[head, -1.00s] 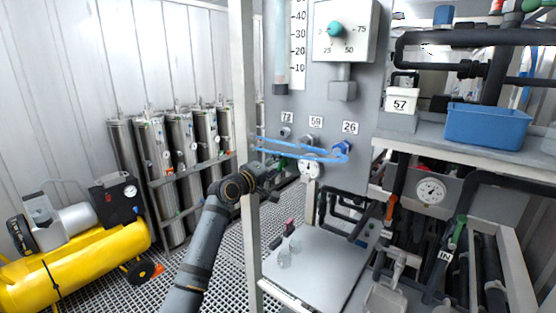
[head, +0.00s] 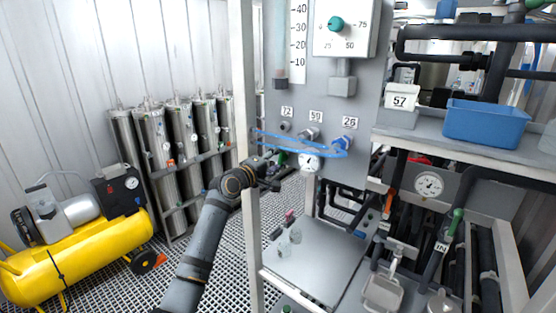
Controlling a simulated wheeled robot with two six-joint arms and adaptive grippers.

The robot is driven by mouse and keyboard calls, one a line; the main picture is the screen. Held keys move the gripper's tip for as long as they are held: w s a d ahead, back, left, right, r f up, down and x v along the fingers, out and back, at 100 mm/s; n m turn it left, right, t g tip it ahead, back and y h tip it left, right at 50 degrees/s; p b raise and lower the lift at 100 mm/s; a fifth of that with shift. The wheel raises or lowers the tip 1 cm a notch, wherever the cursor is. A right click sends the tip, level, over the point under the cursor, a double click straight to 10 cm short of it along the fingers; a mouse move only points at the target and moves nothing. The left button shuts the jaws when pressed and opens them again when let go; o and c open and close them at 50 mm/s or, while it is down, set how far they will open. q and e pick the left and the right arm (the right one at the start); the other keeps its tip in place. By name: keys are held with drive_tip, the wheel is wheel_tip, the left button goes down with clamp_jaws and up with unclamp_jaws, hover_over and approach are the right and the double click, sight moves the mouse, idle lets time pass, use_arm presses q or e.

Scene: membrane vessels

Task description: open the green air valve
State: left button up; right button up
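A small green part (head: 279,158) shows just beyond my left gripper, below the blue hose and left of a round gauge (head: 309,161). It may be the green air valve, but my gripper partly hides it. My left gripper (head: 272,173) is beside the rack's white post, very close to this green part. I cannot tell whether they touch or whether the fingers are open or shut. Another green handle (head: 456,221) is on a dark pipe by the IN label at the right. A green-teal knob (head: 336,23) is on the white dial box. My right gripper is not in view.
A blue hose (head: 298,144) runs across the grey panel (head: 350,108) under labels 72, 59 and 26. A white post (head: 246,90) stands by my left wrist. A yellow compressor (head: 90,255) and several steel cylinders (head: 185,145) stand left. A blue bin (head: 485,123) is on the shelf.

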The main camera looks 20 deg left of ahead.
use_arm(q)
drive_tip(key=o, duration=0.4)
drive_tip(key=shift+c, duration=0.2)
drive_tip(key=v, duration=1.2)
